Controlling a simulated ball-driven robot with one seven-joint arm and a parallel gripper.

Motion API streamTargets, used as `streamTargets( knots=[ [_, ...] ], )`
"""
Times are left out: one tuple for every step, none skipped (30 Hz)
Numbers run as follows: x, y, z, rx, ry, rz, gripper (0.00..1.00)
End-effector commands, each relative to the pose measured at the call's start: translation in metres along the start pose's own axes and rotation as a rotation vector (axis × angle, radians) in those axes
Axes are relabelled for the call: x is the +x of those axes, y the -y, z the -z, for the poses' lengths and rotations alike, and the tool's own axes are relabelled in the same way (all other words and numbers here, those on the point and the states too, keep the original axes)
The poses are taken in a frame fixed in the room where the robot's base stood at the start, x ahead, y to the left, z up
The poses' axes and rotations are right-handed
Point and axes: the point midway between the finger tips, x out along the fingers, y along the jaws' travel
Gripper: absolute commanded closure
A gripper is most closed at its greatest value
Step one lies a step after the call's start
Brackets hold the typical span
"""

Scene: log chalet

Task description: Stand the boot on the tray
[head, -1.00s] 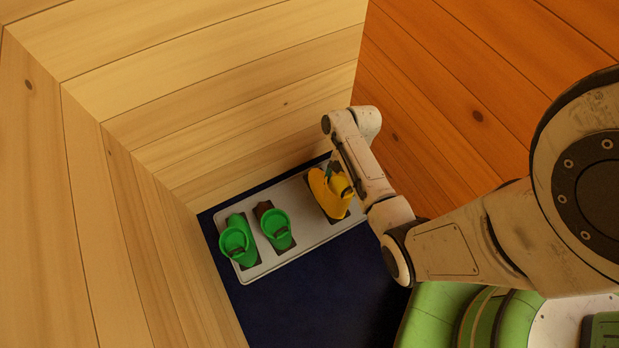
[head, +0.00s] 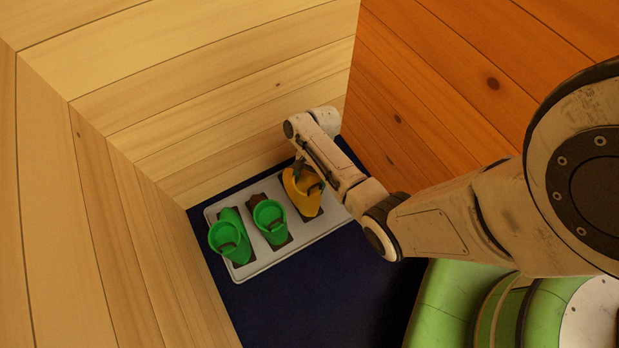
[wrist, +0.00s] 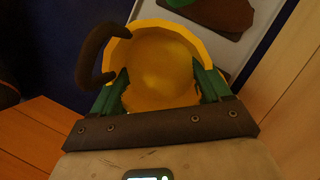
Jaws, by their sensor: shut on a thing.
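The yellow boot (head: 298,190) is at the right end of the pale tray (head: 262,265), over its right dark patch (head: 311,211). My gripper (head: 299,165) is at the boot's upper part, below my wrist. In the wrist view my gripper (wrist: 160,88) has its green fingers on both sides of the boot's open top (wrist: 160,65), shut on it. A dark curved loop (wrist: 92,52) sticks out from the boot's left side. My arm hides part of the boot, and I cannot tell whether its sole touches the tray.
Two green boots stand on the left patch and middle patch; one (head: 225,240) is at the left, the other (head: 270,220) in the middle. The tray lies on a dark blue mat (head: 300,290), in a corner between wooden walls (head: 230,120). The mat's front is clear.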

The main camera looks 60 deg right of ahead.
Motion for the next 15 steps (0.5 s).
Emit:
streamTargets(
  knots=[
    [0.0026,0.0010,0.0021,-0.001,-0.002,0.002,1.00],
    [0.0023,0.0011,0.0020,-0.001,-0.002,0.002,1.00],
    [0.0015,0.0011,0.0017,-0.001,-0.002,0.003,1.00],
    [0.0011,0.0011,0.0015,-0.001,-0.002,0.003,1.00],
    [0.0010,0.0011,0.0014,-0.001,-0.002,0.003,1.00],
    [0.0010,0.0010,0.0014,-0.001,-0.002,0.003,1.00],
    [0.0010,0.0010,0.0014,-0.001,-0.002,0.003,1.00],
    [0.0012,0.0009,0.0015,-0.001,-0.002,0.003,1.00],
    [0.0020,0.0009,0.0017,-0.001,-0.002,0.003,1.00],
    [0.0028,0.0009,0.0021,-0.001,-0.002,0.002,1.00],
    [0.0037,0.0004,0.0021,0.000,-0.001,0.002,0.22],
    [0.0033,0.0004,0.0019,0.000,-0.001,0.002,0.18],
    [0.0032,0.0004,0.0019,0.000,-0.001,0.002,0.16],
    [0.0033,0.0003,0.0019,0.000,-0.001,0.002,0.13],
    [0.0033,0.0003,0.0019,0.000,-0.001,0.002,0.09]
  ],
)
